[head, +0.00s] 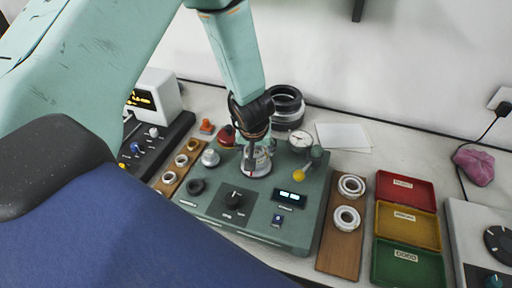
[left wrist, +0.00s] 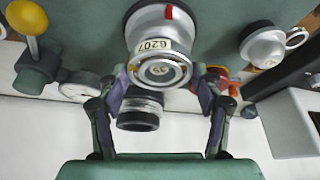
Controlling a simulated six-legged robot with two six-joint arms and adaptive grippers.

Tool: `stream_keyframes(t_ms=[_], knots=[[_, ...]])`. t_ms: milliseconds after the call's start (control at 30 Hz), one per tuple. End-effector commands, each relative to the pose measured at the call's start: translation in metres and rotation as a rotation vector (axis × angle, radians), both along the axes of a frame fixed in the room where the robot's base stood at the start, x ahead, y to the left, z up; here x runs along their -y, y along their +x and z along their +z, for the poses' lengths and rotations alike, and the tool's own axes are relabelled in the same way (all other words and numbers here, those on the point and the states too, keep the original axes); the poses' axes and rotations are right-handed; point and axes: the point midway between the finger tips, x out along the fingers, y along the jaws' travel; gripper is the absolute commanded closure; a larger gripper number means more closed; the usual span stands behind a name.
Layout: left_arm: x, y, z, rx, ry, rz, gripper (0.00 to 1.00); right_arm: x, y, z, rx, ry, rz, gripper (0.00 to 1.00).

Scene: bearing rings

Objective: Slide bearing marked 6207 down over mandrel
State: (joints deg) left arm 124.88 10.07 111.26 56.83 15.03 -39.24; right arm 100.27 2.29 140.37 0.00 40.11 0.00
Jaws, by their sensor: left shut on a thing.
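My left gripper (head: 256,146) points down over the middle of the green tester, at a round silver seat. In the left wrist view my left gripper (left wrist: 160,76) is shut on a silver bearing ring (left wrist: 139,71), with one finger on each side of it. The mandrel's round end (left wrist: 160,69), marked 35, shows through the ring's bore, so the two line up in this view. A curved tag marked 6207 (left wrist: 154,45) shows just above the ring. I cannot tell how far down the mandrel the ring sits. My right gripper is not in view.
A wooden board (head: 338,254) right of the green tester (head: 210,206) holds two bearings. Red (head: 405,205), yellow and green trays stand farther right. A dial gauge (head: 300,140), a yellow knob (head: 299,175) and a silver cap (head: 210,158) stand close around my gripper.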

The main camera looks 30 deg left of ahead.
Motion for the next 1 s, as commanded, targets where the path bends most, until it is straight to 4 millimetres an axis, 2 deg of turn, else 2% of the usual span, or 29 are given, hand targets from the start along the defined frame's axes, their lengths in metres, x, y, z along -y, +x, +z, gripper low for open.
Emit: stream_keyframes(t_ms=[833, 867, 1000], knots=[[0.0, 0.001, -0.011, 0.001, 0.0, 0.0, 0.8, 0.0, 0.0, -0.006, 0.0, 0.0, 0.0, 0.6], [0.0, 0.001, -0.011, 0.001, 0.0, 0.0, 0.33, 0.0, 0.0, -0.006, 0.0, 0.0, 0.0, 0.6], [0.0, 0.0, -0.011, 0.001, 0.0, 0.0, 0.21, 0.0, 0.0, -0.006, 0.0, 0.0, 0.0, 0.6]])
